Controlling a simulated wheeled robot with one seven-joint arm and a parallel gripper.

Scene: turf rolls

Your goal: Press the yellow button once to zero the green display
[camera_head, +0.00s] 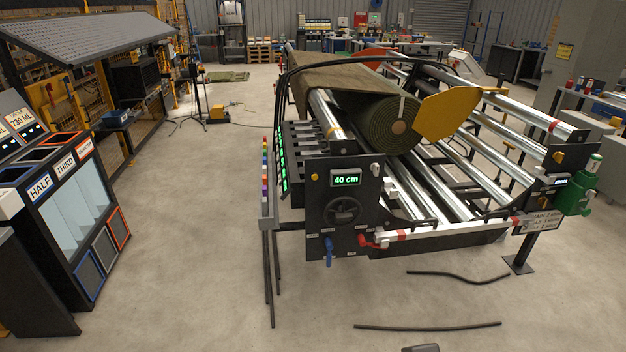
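The yellow button (315,177) is a small round knob on the dark front panel (318,213) of the turf-roll machine. The green display (345,179) sits just right of it and reads "40 cm" in green digits. Nothing covers the button or the display. I cannot make out my gripper. Only a small dark grey shape (420,348) shows at the bottom edge, and I cannot tell what it is.
A black handwheel (342,210), a blue lever (329,248) and a red lever (372,241) are lower on the panel. A turf roll (375,125) lies on the rollers. Dark strips (428,325) lie on the floor in front. The floor at left is open.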

